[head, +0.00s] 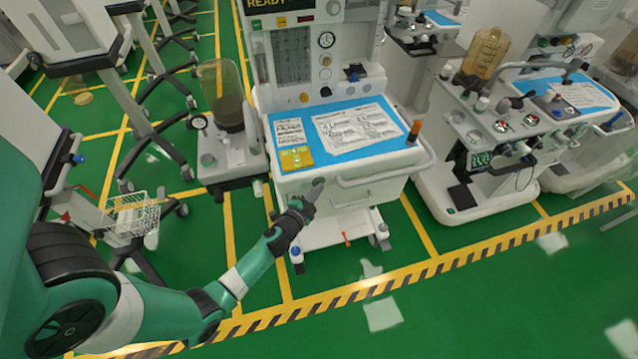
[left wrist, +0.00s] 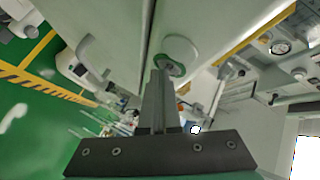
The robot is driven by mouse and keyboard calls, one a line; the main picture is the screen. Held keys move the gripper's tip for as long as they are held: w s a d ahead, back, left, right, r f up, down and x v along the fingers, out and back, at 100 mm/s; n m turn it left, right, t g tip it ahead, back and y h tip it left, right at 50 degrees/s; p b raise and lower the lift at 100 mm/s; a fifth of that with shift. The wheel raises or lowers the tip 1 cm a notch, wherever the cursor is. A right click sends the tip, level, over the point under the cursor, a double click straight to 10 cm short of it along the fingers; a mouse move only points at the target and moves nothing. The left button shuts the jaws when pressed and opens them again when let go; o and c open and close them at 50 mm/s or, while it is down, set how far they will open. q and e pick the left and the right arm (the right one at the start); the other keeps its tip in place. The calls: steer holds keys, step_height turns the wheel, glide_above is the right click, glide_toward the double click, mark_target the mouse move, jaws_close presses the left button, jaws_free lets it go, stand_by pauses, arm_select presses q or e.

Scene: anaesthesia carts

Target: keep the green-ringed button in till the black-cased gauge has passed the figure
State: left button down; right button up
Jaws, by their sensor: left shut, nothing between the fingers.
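My left gripper (head: 315,189) is shut and empty, in front of the middle cart's front panel. In the left wrist view its shut fingers (left wrist: 158,75) reach a round white boss (left wrist: 182,48) with a grey centre and a bit of green at its edge, partly hidden by the fingers. I cannot tell whether they touch. My right gripper is out of view.
The middle cart has a blue top (head: 385,112) with papers and a yellow pad, and a front handle (head: 372,181). Another round gauge (head: 326,40) is on its upright panel. A wire basket (head: 132,215) stands at left. Green floor is open at front right.

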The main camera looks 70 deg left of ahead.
arm_select(q)
steer(key=shift+d, duration=0.1)
stand_by(0.4)
steer(key=shift+s+d+b, duration=0.1)
steer(key=shift+d+b, duration=0.25)
steer(key=shift+d, duration=0.4)
steer(key=shift+d, duration=0.1)
steer(key=shift+s+d+b, duration=0.2)
steer(key=shift+d+b, duration=0.95)
steer(key=shift+d, duration=1.25)
